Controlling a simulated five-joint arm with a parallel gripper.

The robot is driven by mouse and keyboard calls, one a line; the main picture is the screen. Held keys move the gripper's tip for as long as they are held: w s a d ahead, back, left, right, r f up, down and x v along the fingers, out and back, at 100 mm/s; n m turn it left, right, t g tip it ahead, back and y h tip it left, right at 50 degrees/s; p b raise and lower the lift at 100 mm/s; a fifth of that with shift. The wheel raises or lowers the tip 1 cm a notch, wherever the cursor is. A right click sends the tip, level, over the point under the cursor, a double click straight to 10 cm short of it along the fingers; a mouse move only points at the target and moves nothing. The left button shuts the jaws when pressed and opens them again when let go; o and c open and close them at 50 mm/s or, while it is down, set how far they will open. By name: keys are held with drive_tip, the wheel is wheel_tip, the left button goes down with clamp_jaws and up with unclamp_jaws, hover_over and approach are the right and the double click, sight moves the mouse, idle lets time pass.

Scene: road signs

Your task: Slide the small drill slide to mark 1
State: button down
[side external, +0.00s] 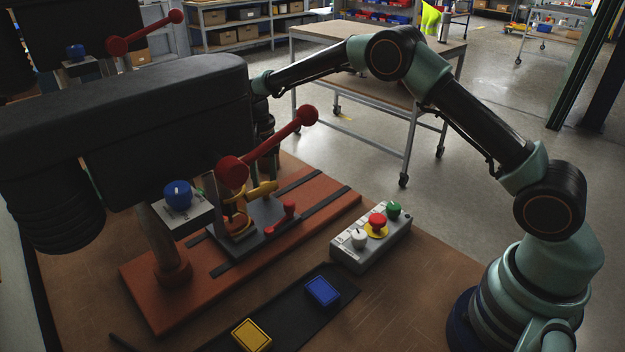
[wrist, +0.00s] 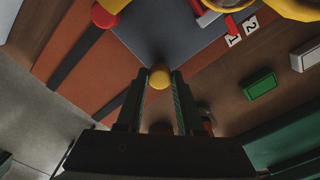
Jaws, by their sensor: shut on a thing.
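The small drill slide is a grey plate (side external: 262,235) on an orange-red base with dark rails. It also shows as a grey plate in the wrist view (wrist: 165,38). A yellow knob (wrist: 159,77) sits at its near edge in the wrist view, between my gripper's fingers (wrist: 160,82), which are shut on it. In the side view my gripper is mostly hidden behind the drill head and red lever. Labels 1 (wrist: 233,40) and 2 (wrist: 250,21) lie beside the plate, with a red piece (wrist: 207,18) close to them.
The black drill head (side external: 130,120) and red lever (side external: 270,148) stand over the slide. A grey button box (side external: 371,240) is to the right. A blue block (side external: 322,291) and a yellow block (side external: 251,335) lie on a dark strip in front.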

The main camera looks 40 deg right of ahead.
drive_tip(key=shift+r, duration=0.1)
drive_tip(key=c, duration=0.5)
unclamp_jaws()
